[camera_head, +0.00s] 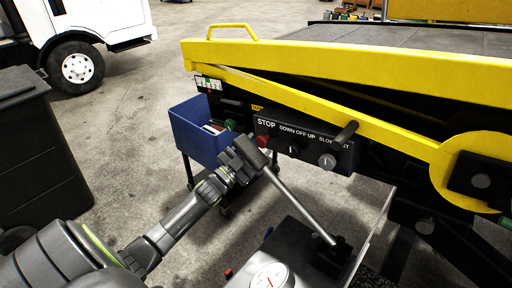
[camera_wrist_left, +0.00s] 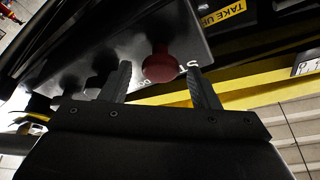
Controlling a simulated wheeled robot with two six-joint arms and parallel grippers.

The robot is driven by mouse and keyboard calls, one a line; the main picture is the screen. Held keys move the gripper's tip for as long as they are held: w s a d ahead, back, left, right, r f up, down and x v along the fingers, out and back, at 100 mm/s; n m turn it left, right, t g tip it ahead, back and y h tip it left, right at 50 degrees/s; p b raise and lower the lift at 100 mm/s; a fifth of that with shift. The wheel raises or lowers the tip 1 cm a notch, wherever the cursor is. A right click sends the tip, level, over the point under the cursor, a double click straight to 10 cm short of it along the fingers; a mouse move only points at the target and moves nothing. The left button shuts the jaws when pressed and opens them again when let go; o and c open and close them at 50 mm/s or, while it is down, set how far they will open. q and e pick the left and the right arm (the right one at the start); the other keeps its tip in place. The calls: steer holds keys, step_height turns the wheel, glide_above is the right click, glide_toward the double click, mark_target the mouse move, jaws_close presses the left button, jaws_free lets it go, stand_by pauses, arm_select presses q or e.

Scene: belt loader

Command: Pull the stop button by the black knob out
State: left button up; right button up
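The red stop button (camera_head: 263,141) sits under the STOP label on the dark control panel (camera_head: 343,158); my gripper partly hides it in the head view. The black knob (camera_head: 291,149) is just right of it, under DOWN OFF UP. In the left wrist view the round red button (camera_wrist_left: 160,66) shows between the two fingers of my left gripper (camera_wrist_left: 158,75). The fingers are apart, with visible room on both sides of the button. In the head view my left gripper (camera_head: 249,152) is at the panel's left end. My right gripper is not in view.
A grey knob (camera_head: 327,160) and a dark peg (camera_head: 346,132) are farther right. A grey lever (camera_head: 298,204) rises close to my left gripper. A blue bin (camera_head: 196,131) stands left of the panel. Yellow rails (camera_head: 330,67) run above. A gauge (camera_head: 271,276) is below.

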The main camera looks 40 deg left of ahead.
arm_select(q)
steer(key=shift+r, duration=0.1)
steer(key=shift+s+f, duration=0.25)
steer(key=b+v, duration=0.2)
steer(key=v, duration=0.6)
steer(key=b+v, duration=0.1)
steer(key=v, duration=0.7)
steer(key=shift+s+a+r+b, duration=0.1)
steer(key=shift+s+a+b, duration=0.1)
steer(key=shift+s+b, duration=0.2)
